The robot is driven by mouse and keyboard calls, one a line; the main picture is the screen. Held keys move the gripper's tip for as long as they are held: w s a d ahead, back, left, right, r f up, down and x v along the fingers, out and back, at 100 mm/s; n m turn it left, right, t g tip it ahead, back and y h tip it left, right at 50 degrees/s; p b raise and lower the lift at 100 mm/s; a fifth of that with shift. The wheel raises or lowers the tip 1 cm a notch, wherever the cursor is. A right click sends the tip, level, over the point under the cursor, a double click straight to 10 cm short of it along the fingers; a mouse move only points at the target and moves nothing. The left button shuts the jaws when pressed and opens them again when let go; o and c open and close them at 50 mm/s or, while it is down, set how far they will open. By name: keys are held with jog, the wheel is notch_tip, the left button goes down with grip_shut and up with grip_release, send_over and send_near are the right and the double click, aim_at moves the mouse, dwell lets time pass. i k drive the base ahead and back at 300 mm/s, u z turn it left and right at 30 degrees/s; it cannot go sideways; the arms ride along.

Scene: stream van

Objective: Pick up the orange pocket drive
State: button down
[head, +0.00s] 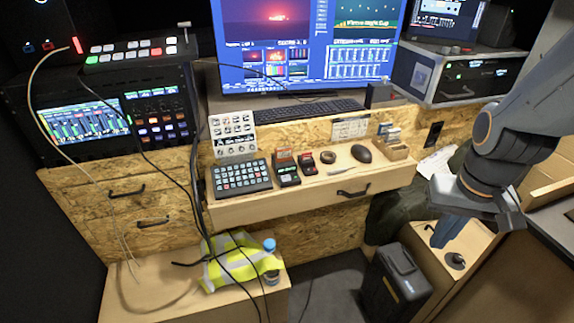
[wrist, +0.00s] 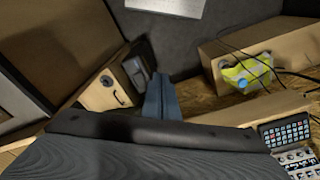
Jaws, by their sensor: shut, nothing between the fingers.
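No orange pocket drive stands out clearly in either view. In the head view, two small dark devices with red-orange parts, a larger one (head: 286,168) and a smaller one (head: 307,163), sit on the wooden pull-out shelf (head: 300,200); I cannot tell whether either is the drive. My gripper (head: 441,238) is at the right in the head view, pointing down, well to the right of the shelf items. Its blue-grey fingers are together and empty. They also show in the middle of the wrist view (wrist: 160,92).
The shelf also bears a button pad (head: 241,178), a tape ring (head: 327,157) and a mouse (head: 361,153). Cables hang at the left.

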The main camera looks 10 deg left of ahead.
aim_at(282, 153)
jog(key=u, duration=0.05)
jog(key=k, duration=0.4)
jog(key=u, duration=0.6)
jog(key=i, duration=1.25)
jog(key=u, duration=0.8)
